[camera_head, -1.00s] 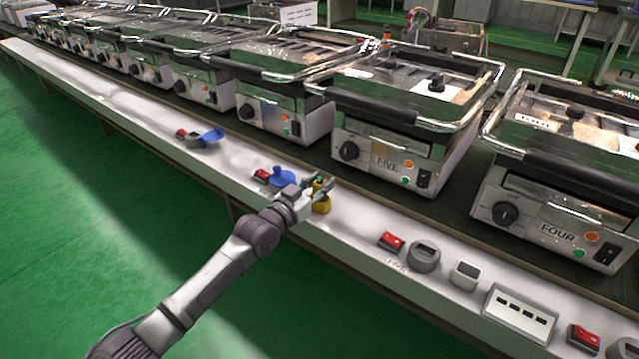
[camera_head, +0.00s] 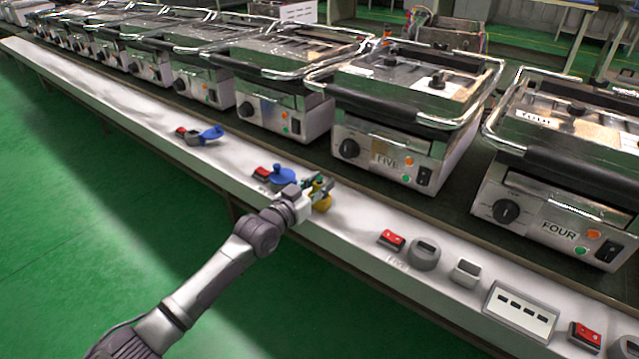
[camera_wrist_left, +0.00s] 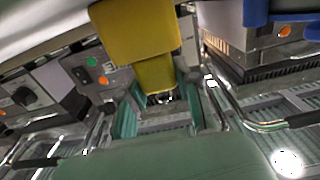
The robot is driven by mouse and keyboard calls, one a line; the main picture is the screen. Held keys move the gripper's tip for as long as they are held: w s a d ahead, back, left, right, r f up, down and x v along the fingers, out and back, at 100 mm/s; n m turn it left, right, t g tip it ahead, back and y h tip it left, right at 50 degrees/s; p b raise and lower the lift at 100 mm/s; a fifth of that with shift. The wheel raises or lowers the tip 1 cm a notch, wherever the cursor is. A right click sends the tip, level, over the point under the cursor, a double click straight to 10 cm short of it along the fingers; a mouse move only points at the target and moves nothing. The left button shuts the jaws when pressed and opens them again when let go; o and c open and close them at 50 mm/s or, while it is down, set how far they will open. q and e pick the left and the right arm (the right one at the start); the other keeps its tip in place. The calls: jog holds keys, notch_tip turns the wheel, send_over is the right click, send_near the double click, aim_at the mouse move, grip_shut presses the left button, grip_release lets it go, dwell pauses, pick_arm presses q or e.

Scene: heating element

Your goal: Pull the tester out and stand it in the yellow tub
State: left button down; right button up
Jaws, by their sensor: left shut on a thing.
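My left gripper (camera_head: 322,184) is over the white ledge, in front of the grill marked FIVE. It is shut on a yellow thing (camera_head: 323,202), which has a narrow top and a wider lower part. In the left wrist view the yellow thing (camera_wrist_left: 135,35) has a wide block, and its narrower part goes down between the green-grey fingers (camera_wrist_left: 158,105). I cannot tell tester from tub in it, nor whether it touches the ledge. My right gripper is not in view.
A blue thing (camera_head: 283,175) and a red switch (camera_head: 262,173) sit just left of the gripper. To the right on the ledge are a red switch (camera_head: 391,239), a round grey holder (camera_head: 425,256) and a square grey holder (camera_head: 466,273). Grills line the back, including FIVE (camera_head: 385,160).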

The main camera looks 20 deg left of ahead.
pick_arm(q)
jog(key=c, duration=0.7)
grip_release()
jog(key=shift+f, duration=0.1)
jog(key=v, duration=1.2)
